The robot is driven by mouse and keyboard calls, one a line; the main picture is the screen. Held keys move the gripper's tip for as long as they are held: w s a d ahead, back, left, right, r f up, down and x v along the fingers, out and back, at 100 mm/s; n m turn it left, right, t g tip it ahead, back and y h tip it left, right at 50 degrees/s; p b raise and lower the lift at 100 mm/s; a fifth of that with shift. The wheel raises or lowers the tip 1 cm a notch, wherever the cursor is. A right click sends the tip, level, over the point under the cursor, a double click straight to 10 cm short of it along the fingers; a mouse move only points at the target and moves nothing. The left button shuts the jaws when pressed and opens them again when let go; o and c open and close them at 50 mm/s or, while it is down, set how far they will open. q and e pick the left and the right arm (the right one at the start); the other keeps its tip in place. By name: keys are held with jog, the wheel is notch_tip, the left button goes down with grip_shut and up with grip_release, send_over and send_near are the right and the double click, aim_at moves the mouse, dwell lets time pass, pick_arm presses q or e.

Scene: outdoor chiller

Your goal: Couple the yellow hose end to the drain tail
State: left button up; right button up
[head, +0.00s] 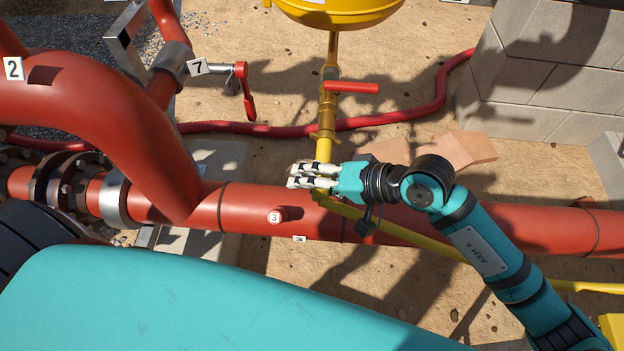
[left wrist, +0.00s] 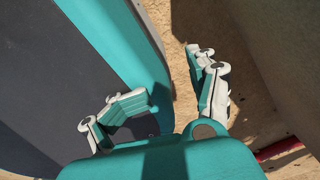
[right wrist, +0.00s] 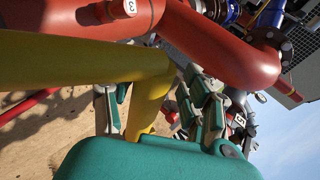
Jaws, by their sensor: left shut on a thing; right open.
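A yellow upright pipe with a red lever (head: 350,87) comes down from the yellow vessel; its lower part looks like the drain tail (head: 325,148). A yellow line, seemingly the hose (head: 420,240), runs right from a bend below it. My right gripper (head: 302,176) is open across the yellow at this bend; its fingers hide whether tail and hose meet. In the right wrist view the yellow bend (right wrist: 152,75) passes between the fingers of my right gripper (right wrist: 160,112). My left gripper (left wrist: 176,100) shows fingers apart over bare ground beside my body, with no held thing visible between them.
A large red pipe (head: 480,233) crosses behind the right gripper. A red hose (head: 400,117) lies on the sand. A block wall (head: 560,70) stands at the upper right. A red-handled valve tagged 7 (head: 243,90) is at upper left. Open sand lies below the pipe.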

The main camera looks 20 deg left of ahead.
pick_arm(q)
jog(key=shift+a, duration=0.1)
pick_arm(e)
jog(key=shift+o, duration=0.9)
pick_arm(q)
jog(key=w, duration=0.3)
jog(key=shift+w+a+r+b, duration=0.15)
jog(key=shift+w+a+b, duration=0.15)
jog(key=shift+a+b, duration=0.1)
pick_arm(e)
jog(key=v, duration=0.7)
